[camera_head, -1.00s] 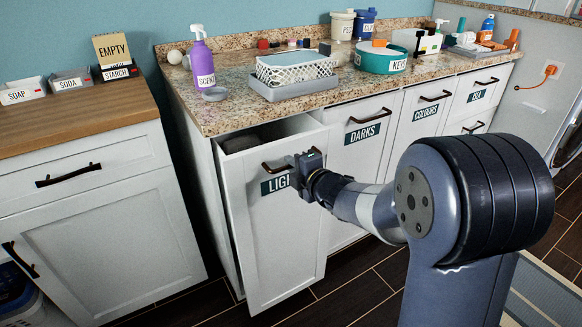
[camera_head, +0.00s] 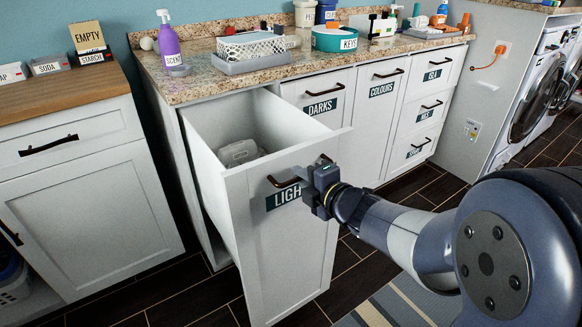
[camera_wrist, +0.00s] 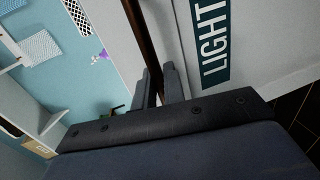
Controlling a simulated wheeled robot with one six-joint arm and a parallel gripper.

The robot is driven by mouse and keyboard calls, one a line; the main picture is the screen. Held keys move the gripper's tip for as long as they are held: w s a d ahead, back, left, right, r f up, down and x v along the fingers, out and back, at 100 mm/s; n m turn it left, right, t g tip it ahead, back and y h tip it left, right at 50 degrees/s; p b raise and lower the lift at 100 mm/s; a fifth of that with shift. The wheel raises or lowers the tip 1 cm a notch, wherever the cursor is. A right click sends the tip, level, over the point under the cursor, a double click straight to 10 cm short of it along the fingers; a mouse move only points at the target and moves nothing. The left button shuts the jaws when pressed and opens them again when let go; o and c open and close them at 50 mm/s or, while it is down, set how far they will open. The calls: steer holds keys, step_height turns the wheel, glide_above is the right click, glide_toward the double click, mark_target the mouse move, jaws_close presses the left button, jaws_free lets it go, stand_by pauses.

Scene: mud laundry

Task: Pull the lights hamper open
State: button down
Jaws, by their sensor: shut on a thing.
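The lights hamper (camera_head: 290,255) is a white pull-out front with a dark label reading "LIGH", the rest hidden behind my gripper. It stands well out from the cabinet, and its inside shows, with a pale grey thing (camera_head: 238,152) lying in it. Its dark bar handle (camera_head: 280,184) is near the top of the front. My gripper (camera_head: 318,188) is at the right part of this handle, shut on it. In the wrist view the handle (camera_wrist: 142,45) runs between the two fingers, beside the "LIGHT" label (camera_wrist: 212,45).
The darks hamper (camera_head: 318,135) and colours hamper (camera_head: 380,120) are closed to the right. The granite counter (camera_head: 200,88) above holds a purple spray bottle (camera_head: 168,45), a white basket (camera_head: 250,46) and a teal keys bowl (camera_head: 340,40). A wood-topped cabinet (camera_head: 70,110) stands left. Dark floor lies in front.

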steer(key=shift+f+v, duration=0.2)
steer(key=shift+v, duration=0.7)
steer(key=shift+f+v, duration=0.15)
steer(key=shift+v, duration=0.75)
steer(key=c, duration=1.6)
jaws_free()
steer(key=shift+c, duration=0.2)
steer(key=p+v, duration=0.3)
steer(key=v, duration=0.8)
